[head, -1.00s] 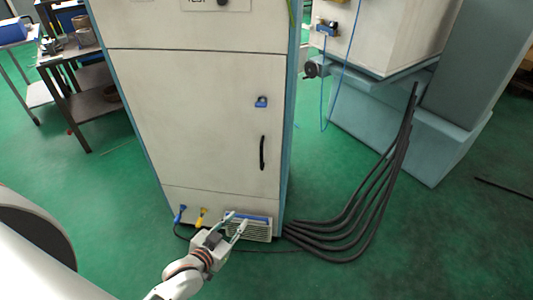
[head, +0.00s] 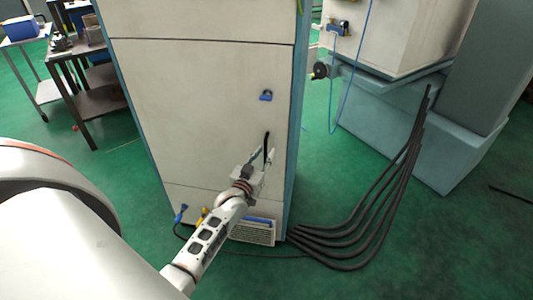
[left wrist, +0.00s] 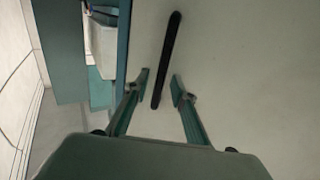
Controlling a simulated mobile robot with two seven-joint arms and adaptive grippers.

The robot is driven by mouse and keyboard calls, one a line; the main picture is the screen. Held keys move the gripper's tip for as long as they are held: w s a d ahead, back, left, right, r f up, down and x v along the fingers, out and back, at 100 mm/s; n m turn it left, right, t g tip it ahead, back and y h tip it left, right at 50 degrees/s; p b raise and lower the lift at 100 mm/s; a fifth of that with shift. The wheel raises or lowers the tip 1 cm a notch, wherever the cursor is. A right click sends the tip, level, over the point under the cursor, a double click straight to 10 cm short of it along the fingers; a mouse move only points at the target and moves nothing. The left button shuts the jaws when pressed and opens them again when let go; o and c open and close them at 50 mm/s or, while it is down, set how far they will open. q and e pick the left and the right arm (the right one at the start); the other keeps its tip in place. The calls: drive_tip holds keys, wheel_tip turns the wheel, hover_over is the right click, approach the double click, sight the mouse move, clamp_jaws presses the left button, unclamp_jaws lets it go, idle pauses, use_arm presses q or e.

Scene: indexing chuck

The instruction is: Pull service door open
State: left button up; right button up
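The service door (head: 200,110) is the large cream panel on the front of the cabinet, and it looks closed. Its black bar handle (head: 267,146) stands upright near the door's right edge, below a small blue lock (head: 266,96). My left gripper (head: 262,158) is at the lower part of the handle. In the left wrist view, the fingers of my left gripper (left wrist: 160,82) are spread apart, with the lower end of the handle (left wrist: 167,55) between their tips. Contact with the handle does not show. My right gripper is not in view.
A vent grille (head: 252,231) and blue and yellow plugs (head: 181,212) sit low on the cabinet. Thick black cables (head: 370,220) lie on the floor to the right. A steel table (head: 75,55) stands at the left.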

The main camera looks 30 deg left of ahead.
use_arm(q)
drive_tip(key=shift+w+a, duration=0.1)
drive_tip(key=shift+w, duration=0.5)
clamp_jaws()
drive_tip(key=shift+s, duration=0.15)
